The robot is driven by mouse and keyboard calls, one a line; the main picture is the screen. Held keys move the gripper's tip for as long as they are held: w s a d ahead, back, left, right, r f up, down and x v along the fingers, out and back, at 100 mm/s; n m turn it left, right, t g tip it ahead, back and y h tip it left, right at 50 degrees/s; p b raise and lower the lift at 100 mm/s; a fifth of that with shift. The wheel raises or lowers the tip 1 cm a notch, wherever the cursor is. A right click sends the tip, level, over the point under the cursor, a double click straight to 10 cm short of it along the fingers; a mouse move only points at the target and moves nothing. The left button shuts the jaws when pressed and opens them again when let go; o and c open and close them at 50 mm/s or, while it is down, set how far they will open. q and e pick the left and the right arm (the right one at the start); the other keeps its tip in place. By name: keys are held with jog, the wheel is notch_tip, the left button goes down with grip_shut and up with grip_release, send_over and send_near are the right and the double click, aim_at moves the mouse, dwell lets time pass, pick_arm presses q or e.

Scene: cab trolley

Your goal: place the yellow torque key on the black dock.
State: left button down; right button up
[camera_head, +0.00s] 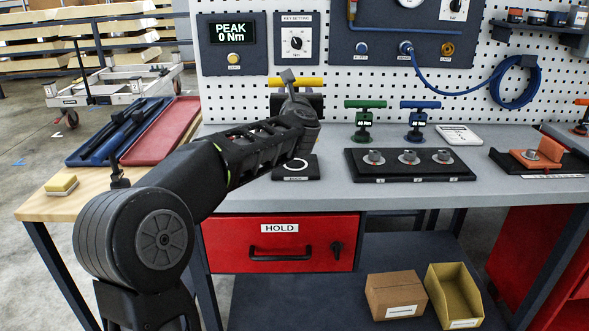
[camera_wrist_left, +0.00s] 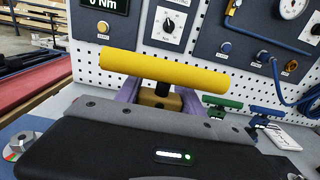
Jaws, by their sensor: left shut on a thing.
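The yellow torque key (camera_head: 312,82) has a T-shaped handle, and its yellow bar (camera_wrist_left: 165,70) spans the upper middle of the left wrist view. My left gripper (camera_wrist_left: 160,101) is shut on the key below the bar, with its purple-grey fingers on either side of the yellow body. In the head view my arm hides much of the gripper and the lower key. The key appears upright, above the bench's back left part. The black dock (camera_head: 311,171) lies on the bench below, showing a white ring; my wrist partly covers it. My right gripper is not in view.
Green (camera_head: 364,118) and blue (camera_head: 418,118) T-handled keys stand to the right. A black tray with several round sockets (camera_head: 408,172) lies in front of them. The pegboard (camera_head: 350,85) rises close behind. Red (camera_head: 165,130) and blue trays lie left.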

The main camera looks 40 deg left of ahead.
pick_arm(q)
notch_tip(320, 180, down, 5)
jog(key=shift+s+r+b, duration=0.1)
jog(key=shift+r+b, duration=0.1)
jog(key=shift+b, duration=0.6)
jog(key=shift+f+b, duration=0.65)
jog(key=shift+f, duration=1.85)
